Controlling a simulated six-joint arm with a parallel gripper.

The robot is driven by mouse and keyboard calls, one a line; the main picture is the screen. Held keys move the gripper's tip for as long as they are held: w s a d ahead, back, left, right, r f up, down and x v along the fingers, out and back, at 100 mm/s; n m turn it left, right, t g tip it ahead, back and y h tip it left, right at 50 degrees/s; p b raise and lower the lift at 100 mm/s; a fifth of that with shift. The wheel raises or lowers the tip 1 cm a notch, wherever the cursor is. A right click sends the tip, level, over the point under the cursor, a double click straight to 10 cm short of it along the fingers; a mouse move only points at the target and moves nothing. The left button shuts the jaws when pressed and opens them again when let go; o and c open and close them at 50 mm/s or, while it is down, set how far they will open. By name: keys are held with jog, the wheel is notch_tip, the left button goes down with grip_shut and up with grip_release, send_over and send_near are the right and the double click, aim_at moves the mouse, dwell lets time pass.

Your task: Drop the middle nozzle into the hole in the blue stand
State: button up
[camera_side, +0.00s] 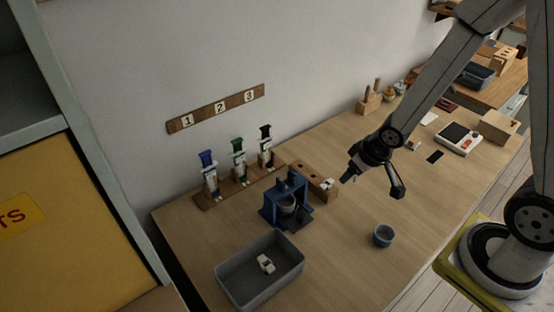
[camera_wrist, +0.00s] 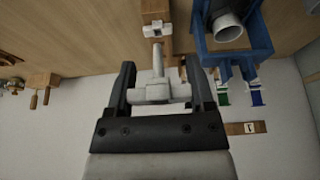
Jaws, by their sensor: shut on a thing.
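My gripper (camera_wrist: 156,85) is shut on a pale grey nozzle (camera_wrist: 152,94), held crosswise between the two fingers with its thin stem pointing away; in the side view the gripper (camera_side: 348,178) is above the table, right of the wooden rack (camera_side: 305,174). The nozzle in my jaws is too small to make out there. Another pale nozzle (camera_side: 328,184) sits at the rack's right end, and also shows in the wrist view (camera_wrist: 157,29). The blue stand (camera_side: 272,212) is left of my gripper, with a grey round cup (camera_side: 287,204) in it. The stand's hole cannot be made out clearly.
A grey tray (camera_side: 287,277) at the front holds a pale nozzle (camera_side: 265,263). A small blue-grey cup (camera_side: 383,236) stands to the right. Three holders with blue (camera_side: 206,158), green (camera_side: 238,145) and black (camera_side: 265,131) tops stand behind the blue stand.

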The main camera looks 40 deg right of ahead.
jog(key=shift+w, duration=0.1)
jog(key=w+a+r+m+h, duration=0.25)
jog(key=w+r+m, duration=0.25)
jog(key=w+r, duration=0.85)
jog(key=m+g+h, duration=0.2)
jog(key=m+g, duration=0.3)
jog(key=m, duration=0.8)
send_over(292, 175)
jog(key=a, duration=0.1)
notch_tip(292, 175, down, 7)
jog(key=shift+a, duration=0.15)
jog(key=shift+s+f, duration=0.1)
jog(key=shift+f, duration=0.05)
jog(key=shift+f, duration=2.1)
jog(key=shift+f, duration=1.2)
dwell(0.9)
